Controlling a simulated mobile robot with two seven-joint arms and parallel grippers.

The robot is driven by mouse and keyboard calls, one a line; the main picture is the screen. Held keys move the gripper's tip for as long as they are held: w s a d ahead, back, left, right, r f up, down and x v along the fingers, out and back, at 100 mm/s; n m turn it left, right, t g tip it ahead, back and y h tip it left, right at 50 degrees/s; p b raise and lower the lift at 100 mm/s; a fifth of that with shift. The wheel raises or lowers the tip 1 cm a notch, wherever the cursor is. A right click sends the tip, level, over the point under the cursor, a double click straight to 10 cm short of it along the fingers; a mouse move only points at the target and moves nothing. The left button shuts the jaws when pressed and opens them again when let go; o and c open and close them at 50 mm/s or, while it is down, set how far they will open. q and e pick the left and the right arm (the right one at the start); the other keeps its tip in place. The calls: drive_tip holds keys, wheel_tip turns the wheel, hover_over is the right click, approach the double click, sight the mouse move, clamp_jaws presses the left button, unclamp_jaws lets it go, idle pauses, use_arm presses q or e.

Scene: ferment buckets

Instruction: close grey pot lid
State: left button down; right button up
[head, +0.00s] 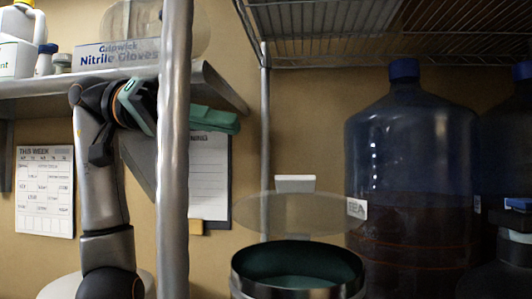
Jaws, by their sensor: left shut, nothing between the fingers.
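The grey pot (298,289) stands at the bottom centre, its dark green inside showing through the open top. A translucent round lid (292,214) is above and behind its rim, apart from it in the picture. A pale block (295,184) shows at the lid's upper edge; I cannot tell whether it is the lid's handle. My left gripper (137,105) is up at the left, by the shelf, well left of the lid. It is shut and empty. A dark part with a teal piece (518,204) at the right edge may be my right gripper; its fingers are not clear.
A metal post (175,170) stands between my left arm and the pot. A shelf (35,85) holds a glove box (115,53) and bottles. Large blue-capped carboys (412,160) stand right of the pot. A wire rack (400,35) hangs above.

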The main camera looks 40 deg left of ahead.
sight(281, 179)
use_arm(q)
drive_tip(key=x, duration=0.7)
drive_tip(key=shift+d+f+b, duration=0.2)
drive_tip(key=shift+f+b, duration=0.05)
drive_tip(key=shift+b, duration=0.1)
drive_tip(key=shift+s+d+f+b, duration=0.15)
drive_tip(key=shift+s+f, duration=0.15)
drive_tip(key=shift+f, duration=0.2)
drive_tip(key=shift+s+d+f+b, duration=0.15)
drive_tip(key=shift+s+f, duration=0.1)
drive_tip(key=shift+f, duration=0.25)
drive_tip(key=shift+s+f, duration=0.3)
drive_tip(key=shift+f, duration=0.15)
drive_tip(key=shift+s+d+f+b, duration=0.25)
drive_tip(key=shift+s+f+b, duration=0.15)
drive_tip(key=shift+f+b, duration=0.25)
wheel_tip(281, 179, down, 9)
drive_tip(key=s+d+b, duration=0.1)
drive_tip(key=s+b, duration=0.1)
drive_tip(key=b, duration=0.3)
drive_tip(key=shift+s+d, duration=0.35)
drive_tip(key=shift+s, duration=0.05)
drive_tip(key=shift+f, duration=0.15)
